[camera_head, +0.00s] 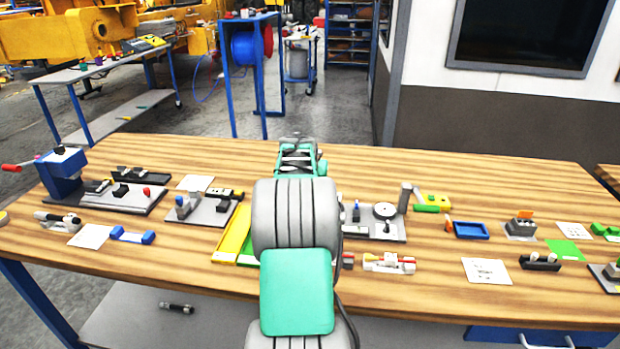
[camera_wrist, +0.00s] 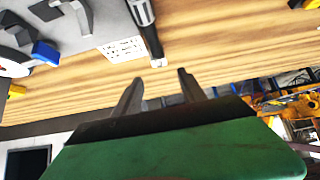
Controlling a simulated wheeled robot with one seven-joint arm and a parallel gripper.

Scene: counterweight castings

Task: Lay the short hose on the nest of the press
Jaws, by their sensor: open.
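The press (camera_head: 62,172), blue with a red-knobbed handle, stands at the table's left end. A dark grey base with small fittings lies beside it, and I cannot make out clearly which part is the nest. A short dark piece with pale ends (camera_head: 177,307) lies on the shelf under the table; it may be the short hose. In the wrist view a black and silver rod-like piece (camera_wrist: 147,28) ends just past my fingertips, and I cannot tell what it is. My gripper (camera_wrist: 161,76) is open with nothing between its fingers. My arm hides it in the head view.
A yellow tray (camera_head: 233,236) lies left of my arm. A dial gauge stand (camera_head: 385,213) and a grey post (camera_head: 405,198) are to its right. A blue tray (camera_head: 471,230) and several fixtures fill the right side. The back strip of the table is mostly clear.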

